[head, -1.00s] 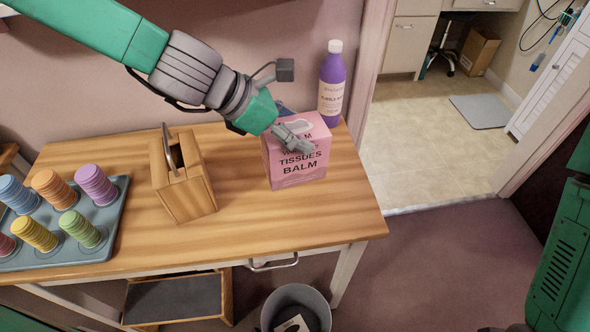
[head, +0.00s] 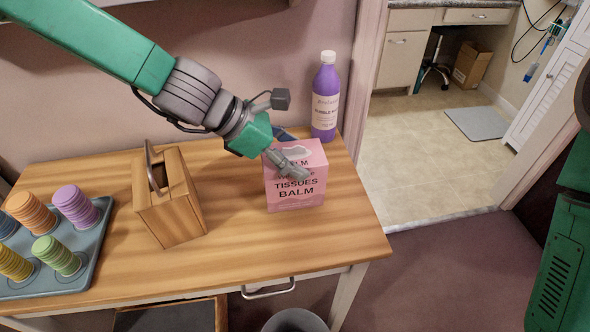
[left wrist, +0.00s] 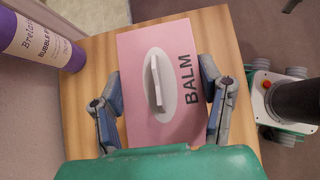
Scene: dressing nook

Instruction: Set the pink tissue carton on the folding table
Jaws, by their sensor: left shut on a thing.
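The pink tissue carton (head: 296,190) stands upright on the wooden table (head: 240,240), near its right end. Its front reads "TISSUES BALM". My left gripper (head: 290,160) reaches down on it from above and is shut on the carton. In the left wrist view the carton (left wrist: 178,112) sits between the two fingers (left wrist: 162,108), one against each side, with its oval top slot and white tissue showing. Whether the carton touches the table or is slightly lifted, I cannot tell. My right gripper is not in view.
A purple bottle (head: 326,98) stands behind the carton at the back right corner. A wooden box with a handle (head: 172,205) stands to the left, beside a grey tray (head: 95,262) of coloured disc stacks. A grey bin (head: 295,321) is below; a doorway opens right.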

